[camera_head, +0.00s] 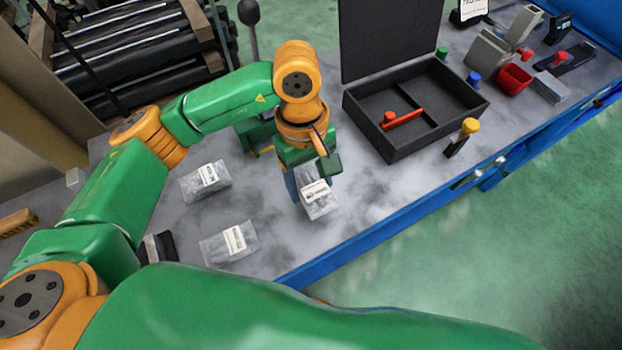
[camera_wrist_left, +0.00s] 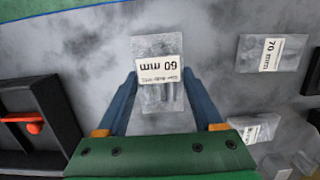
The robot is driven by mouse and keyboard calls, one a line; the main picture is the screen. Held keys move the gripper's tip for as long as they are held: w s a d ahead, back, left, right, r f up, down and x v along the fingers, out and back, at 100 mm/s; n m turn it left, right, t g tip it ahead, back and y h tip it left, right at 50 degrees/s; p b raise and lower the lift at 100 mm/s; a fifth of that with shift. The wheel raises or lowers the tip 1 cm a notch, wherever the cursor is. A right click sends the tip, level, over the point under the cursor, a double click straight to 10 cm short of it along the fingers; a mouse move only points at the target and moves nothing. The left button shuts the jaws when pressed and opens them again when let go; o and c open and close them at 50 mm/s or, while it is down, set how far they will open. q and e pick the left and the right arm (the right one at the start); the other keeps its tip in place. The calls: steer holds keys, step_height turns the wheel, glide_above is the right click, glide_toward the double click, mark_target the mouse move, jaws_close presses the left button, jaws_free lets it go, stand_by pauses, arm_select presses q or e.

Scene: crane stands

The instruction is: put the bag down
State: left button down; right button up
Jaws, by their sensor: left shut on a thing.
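My left gripper (camera_head: 308,178) is shut on a clear plastic bag (camera_head: 318,205) with a white label. In the left wrist view the bag (camera_wrist_left: 160,102) sits between the two blue fingertips (camera_wrist_left: 159,84), and its label reads 60 mm upside down. The bag is over the grey bench top (camera_head: 365,215), near its front edge. I cannot tell whether it touches the surface. My right gripper is not in view.
Two other labelled bags lie to the left, one farther back (camera_head: 205,182) and one nearer the front (camera_head: 230,243). An open black case (camera_head: 400,150) with a red tool (camera_head: 403,118) stands to the right. Bare bench lies between case and held bag.

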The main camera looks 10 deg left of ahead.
mark_target(311, 190)
arm_select(q)
step_height(311, 190, down, 4)
steer(key=shift+w+r+p, duration=0.15)
steer(key=shift+r+p, duration=0.1)
steer(key=shift+p, duration=0.65)
steer(key=shift+f+b, duration=0.25)
steer(key=shift+b, duration=0.15)
steer(key=shift+c, duration=0.2)
jaws_free()
steer(key=shift+r, duration=0.1)
steer(key=shift+r+p, duration=0.25)
steer(key=shift+p, duration=0.15)
steer(key=shift+w+r+b, duration=0.15)
steer(key=shift+r+b, duration=0.15)
steer(key=shift+b, duration=0.05)
steer(key=r, duration=0.3)
steer(key=r+b, duration=0.1)
steer(key=r, duration=0.2)
steer(key=w+a+r+b, duration=0.1)
steer(key=r, duration=0.3)
steer(key=shift+r, duration=0.1)
steer(key=shift+a+r, duration=0.1)
steer(key=shift+r, duration=0.35)
